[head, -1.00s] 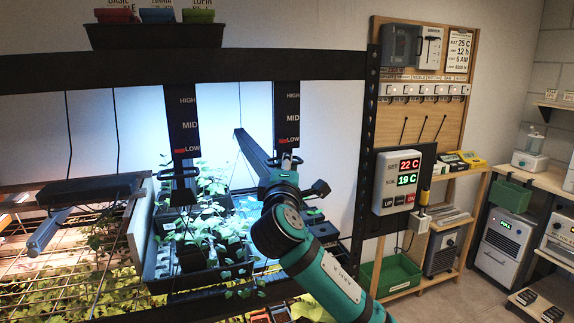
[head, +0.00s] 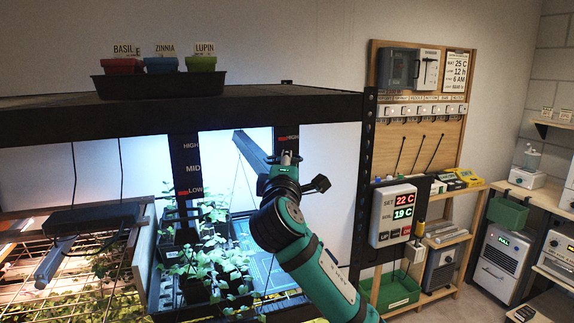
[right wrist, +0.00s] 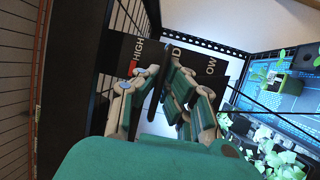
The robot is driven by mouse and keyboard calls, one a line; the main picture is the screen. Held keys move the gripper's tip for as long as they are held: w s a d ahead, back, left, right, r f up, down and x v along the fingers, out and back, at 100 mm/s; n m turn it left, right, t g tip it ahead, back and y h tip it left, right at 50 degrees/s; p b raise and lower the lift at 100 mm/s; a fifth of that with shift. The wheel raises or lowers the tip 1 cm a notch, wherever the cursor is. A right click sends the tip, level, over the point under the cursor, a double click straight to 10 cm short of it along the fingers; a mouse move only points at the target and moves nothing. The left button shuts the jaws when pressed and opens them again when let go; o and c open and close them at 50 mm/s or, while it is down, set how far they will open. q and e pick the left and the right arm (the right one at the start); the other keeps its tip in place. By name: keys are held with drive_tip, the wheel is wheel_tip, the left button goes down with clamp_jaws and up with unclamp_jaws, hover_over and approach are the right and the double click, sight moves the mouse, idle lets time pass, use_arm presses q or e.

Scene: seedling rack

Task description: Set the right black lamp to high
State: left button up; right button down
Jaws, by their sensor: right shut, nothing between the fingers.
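The right height scale (head: 287,133) is mostly hidden behind my right arm in the head view. Its red marker stands at HIGH, and the right wrist view also shows the red marker (right wrist: 132,69) beside HIGH. A long dark bar (head: 251,150), apparently the right lamp, slants behind my arm at a raised height. My right gripper (head: 287,158) is at the scale's front, by a black handle (right wrist: 156,92). Its fingers lie either side of the handle in the wrist view, but it is shut without a grip. My left gripper is out of view.
The left scale (head: 187,165) has its marker at LOW. Seedlings (head: 205,265) stand in trays below. A black tray (head: 160,86) with several labelled pots sits on the rack top. A control box (head: 394,215) is on the right post.

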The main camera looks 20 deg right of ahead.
drive_tip(key=c, duration=2)
unclamp_jaws()
drive_tip(key=shift+r, duration=0.45)
drive_tip(key=o, duration=0.4)
drive_tip(key=shift+o, duration=0.8)
drive_tip(key=shift+s, duration=0.1)
drive_tip(key=shift+f, duration=0.2)
drive_tip(key=v, duration=1.2)
